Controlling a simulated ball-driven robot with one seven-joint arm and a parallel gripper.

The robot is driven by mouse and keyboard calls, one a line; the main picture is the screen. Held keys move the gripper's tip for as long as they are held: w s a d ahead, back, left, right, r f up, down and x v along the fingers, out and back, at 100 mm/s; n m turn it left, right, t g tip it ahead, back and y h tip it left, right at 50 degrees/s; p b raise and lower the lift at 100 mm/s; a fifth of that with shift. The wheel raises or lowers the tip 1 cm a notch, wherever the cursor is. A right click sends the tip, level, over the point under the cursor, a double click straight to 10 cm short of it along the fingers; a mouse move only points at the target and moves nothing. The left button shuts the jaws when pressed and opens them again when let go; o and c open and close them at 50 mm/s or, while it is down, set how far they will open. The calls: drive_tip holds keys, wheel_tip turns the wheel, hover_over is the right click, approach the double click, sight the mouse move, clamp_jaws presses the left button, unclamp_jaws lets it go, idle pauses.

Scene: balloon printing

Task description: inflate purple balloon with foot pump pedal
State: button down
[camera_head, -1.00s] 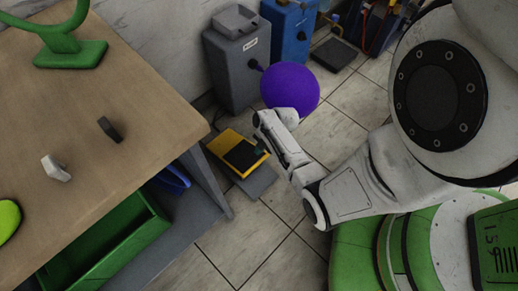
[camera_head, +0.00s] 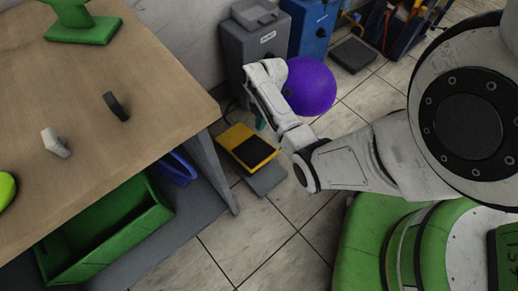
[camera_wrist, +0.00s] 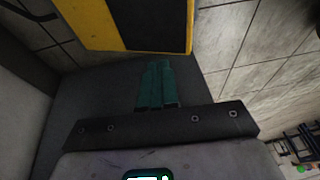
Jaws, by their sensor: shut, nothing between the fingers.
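The purple balloon (camera_head: 312,88) is round and inflated, beside the grey machine (camera_head: 258,50), with its left side hidden behind my arm. The foot pump pedal (camera_head: 236,136) is yellow with a black pad and sits on a grey base plate on the floor. My gripper (camera_head: 260,123) shows only as a bit of teal just above and beyond the pedal's upper right edge. In the wrist view its teal fingers (camera_wrist: 158,68) are together and empty, pointing toward the pedal (camera_wrist: 85,18). I cannot tell whether they touch anything.
A wooden table (camera_head: 110,75) stands at left with a green stand (camera_head: 85,28) and small objects. A green bin (camera_head: 105,235) and a blue item (camera_head: 178,168) are under it. A blue machine (camera_head: 308,28) stands behind. Tiled floor (camera_head: 270,225) is clear in front of the pedal.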

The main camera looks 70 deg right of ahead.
drive_tip(key=shift+w+d+r, duration=0.15)
drive_tip(key=shift+w+r, duration=0.1)
drive_tip(key=shift+r, duration=0.35)
drive_tip(key=shift+f, duration=0.15)
drive_tip(key=b, duration=0.7)
hover_over(258, 154)
drive_tip(key=d, duration=0.1)
drive_tip(key=f, duration=1.1)
drive_tip(key=shift+w+d+f, duration=0.15)
drive_tip(key=shift+w+f, duration=0.15)
drive_tip(key=shift+w, duration=0.05)
drive_tip(key=shift+s+a+f+b, duration=0.2)
drive_tip(key=shift+s+f+b, duration=0.2)
drive_tip(key=shift+f, duration=0.3)
